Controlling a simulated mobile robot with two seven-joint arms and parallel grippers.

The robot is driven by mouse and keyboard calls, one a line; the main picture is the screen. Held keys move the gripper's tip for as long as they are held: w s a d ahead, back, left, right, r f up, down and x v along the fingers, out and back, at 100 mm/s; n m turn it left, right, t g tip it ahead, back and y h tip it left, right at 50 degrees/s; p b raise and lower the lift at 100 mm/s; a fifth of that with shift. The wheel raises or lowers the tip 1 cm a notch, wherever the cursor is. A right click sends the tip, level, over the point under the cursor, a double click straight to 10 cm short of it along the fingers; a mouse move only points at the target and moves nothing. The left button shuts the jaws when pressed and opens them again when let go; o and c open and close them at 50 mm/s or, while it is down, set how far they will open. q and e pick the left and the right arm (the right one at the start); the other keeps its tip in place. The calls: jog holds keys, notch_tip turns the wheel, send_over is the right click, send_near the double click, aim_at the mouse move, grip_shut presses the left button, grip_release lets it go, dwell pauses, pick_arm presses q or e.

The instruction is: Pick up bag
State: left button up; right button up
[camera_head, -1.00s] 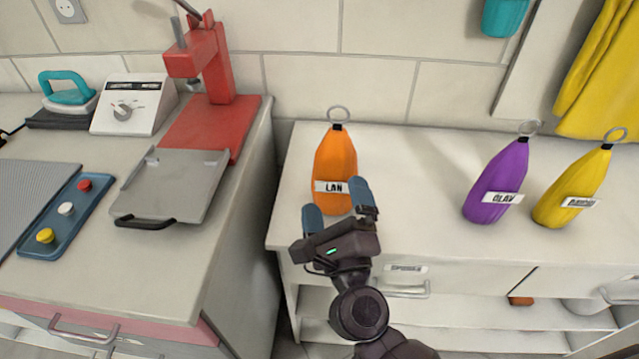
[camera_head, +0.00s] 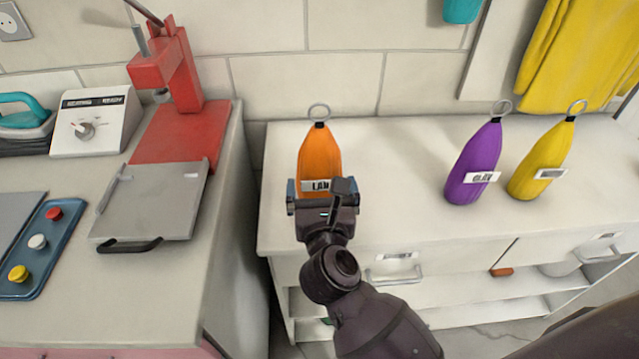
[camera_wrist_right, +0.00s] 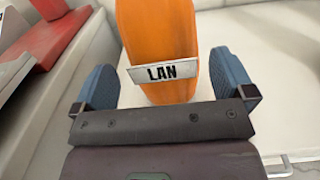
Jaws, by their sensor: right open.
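An orange bag (camera_head: 320,156) with a ring on top and a white LAN label stands upright on the white counter. It also shows in the right wrist view (camera_wrist_right: 165,35), between the two blue fingers. My right gripper (camera_head: 322,188) is open, its fingers one on each side of the lower part of the bag. In the right wrist view my right gripper (camera_wrist_right: 168,88) has a gap between each finger and the bag. A purple bag (camera_head: 474,165) and a yellow bag (camera_head: 541,161) stand farther right. My left gripper is not in view.
The white counter (camera_head: 400,150) is clear between the orange and purple bags. At left, a red press (camera_head: 180,130) with a grey tray (camera_head: 150,205) stands on another counter, beside a blue button panel (camera_head: 40,245). A yellow cloth (camera_head: 580,55) hangs at the back right.

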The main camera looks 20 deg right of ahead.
aim_at(319, 167)
jog(key=shift+x, duration=2.9)
jog(key=shift+c, duration=0.2)
jog(key=c, duration=1.2)
